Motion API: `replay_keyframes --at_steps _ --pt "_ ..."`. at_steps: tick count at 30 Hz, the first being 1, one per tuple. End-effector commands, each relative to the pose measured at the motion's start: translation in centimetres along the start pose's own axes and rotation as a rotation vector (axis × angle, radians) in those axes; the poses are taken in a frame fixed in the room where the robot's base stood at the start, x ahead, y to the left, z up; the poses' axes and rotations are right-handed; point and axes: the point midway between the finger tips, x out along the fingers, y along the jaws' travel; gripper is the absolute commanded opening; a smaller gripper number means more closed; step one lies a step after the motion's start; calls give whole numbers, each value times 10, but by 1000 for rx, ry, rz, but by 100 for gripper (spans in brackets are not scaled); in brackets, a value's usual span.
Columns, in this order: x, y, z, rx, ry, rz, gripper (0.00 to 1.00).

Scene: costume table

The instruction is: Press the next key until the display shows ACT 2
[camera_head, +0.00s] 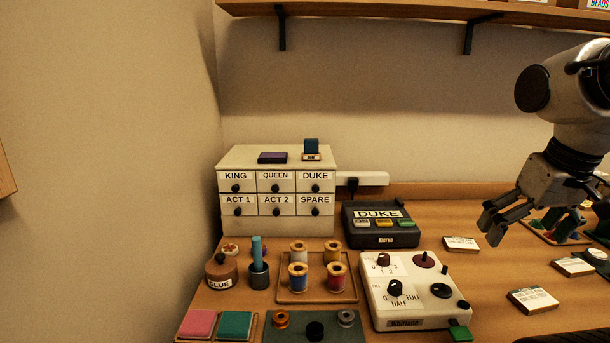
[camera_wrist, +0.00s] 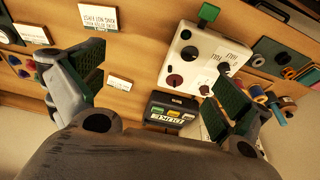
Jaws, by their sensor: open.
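A black device (camera_head: 382,238) stands on the table right of the drawer box. Its display (camera_head: 377,213) reads DUKE. Below the display are a grey key (camera_head: 361,224), a yellow key (camera_head: 383,223) and a green key (camera_head: 405,222); their lettering is too small to read for sure. The device also shows, upside down, in the wrist view (camera_wrist: 172,99). My gripper (camera_head: 494,226) is open and empty, above the table and well to the right of the device. In the wrist view the device lies between the spread fingers (camera_wrist: 160,92), at a distance.
A cream control box (camera_head: 415,290) with knobs stands in front of the device. A labelled drawer box (camera_head: 276,190) and a thread tray (camera_head: 318,291) are to the left. A power strip (camera_head: 372,179) is behind. White cards (camera_head: 461,243) lie to the right. A shelf (camera_head: 400,12) hangs above.

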Motion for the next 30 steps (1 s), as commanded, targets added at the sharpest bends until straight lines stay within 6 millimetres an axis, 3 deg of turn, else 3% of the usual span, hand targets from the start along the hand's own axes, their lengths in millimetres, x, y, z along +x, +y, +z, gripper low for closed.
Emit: replay_keyframes --at_steps 1,3,14,30 --pt "-1 2 13 2 19 4 100" --pt "-5 3 20 5 46 5 100" --pt "-14 4 20 11 87 7 100" --pt "-14 4 20 10 86 6 2"
